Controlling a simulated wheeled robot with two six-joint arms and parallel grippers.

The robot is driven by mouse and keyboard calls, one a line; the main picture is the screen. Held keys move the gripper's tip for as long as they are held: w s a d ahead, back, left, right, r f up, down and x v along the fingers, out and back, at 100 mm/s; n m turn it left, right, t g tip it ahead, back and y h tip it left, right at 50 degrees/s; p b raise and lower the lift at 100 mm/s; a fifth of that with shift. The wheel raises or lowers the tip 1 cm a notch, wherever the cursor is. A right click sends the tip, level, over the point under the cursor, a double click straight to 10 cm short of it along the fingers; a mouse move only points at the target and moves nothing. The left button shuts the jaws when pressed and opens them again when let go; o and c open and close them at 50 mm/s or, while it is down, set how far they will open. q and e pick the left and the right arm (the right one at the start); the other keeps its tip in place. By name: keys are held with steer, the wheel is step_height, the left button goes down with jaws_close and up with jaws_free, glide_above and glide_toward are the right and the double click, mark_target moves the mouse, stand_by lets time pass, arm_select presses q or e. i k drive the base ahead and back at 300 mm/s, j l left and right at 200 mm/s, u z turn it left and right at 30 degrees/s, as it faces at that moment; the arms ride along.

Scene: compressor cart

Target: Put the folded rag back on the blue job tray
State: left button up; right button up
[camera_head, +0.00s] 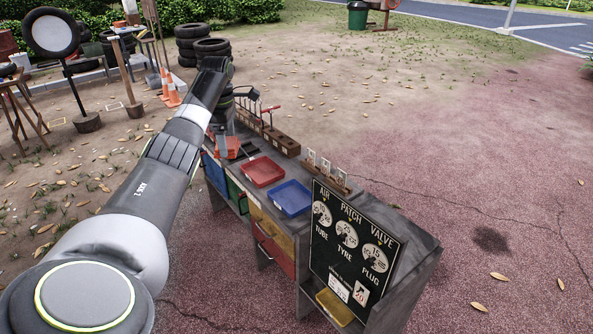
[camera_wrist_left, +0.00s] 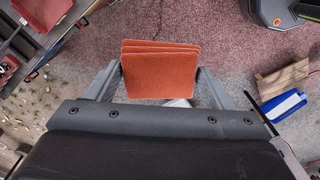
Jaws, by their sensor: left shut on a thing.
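The folded rag (camera_wrist_left: 160,75) is orange and layered. In the left wrist view it sits between the two fingers of my left gripper (camera_wrist_left: 159,86), which is shut on it. In the head view the left gripper (camera_head: 226,143) hangs over the left end of the cart, with the orange rag (camera_head: 233,150) showing around it. The blue job tray (camera_head: 290,198) lies on the cart top, to the right of the rag and apart from it. Its visible floor looks bare. My right gripper is in neither view.
A red tray (camera_head: 262,171) lies between the rag and the blue tray. A wooden block rack (camera_head: 282,142) runs along the far edge. A dark sign board (camera_head: 349,245) stands at the cart's right front. Tyres (camera_head: 211,48) and cones (camera_head: 172,92) stand on the ground behind.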

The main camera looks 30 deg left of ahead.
mark_target(293, 200)
steer(key=i+j+z, duration=0.1)
steer(key=j, duration=0.25)
steer(key=i+j+z, duration=0.1)
steer(key=j, duration=0.3)
steer(key=i+j+z, duration=0.15)
steer(key=j, duration=0.25)
steer(key=i+j+z, duration=0.1)
steer(key=j, duration=0.3)
steer(key=i+j, duration=0.1)
steer(key=j, duration=0.15)
steer(key=i+j, duration=0.1)
steer(key=j, duration=0.15)
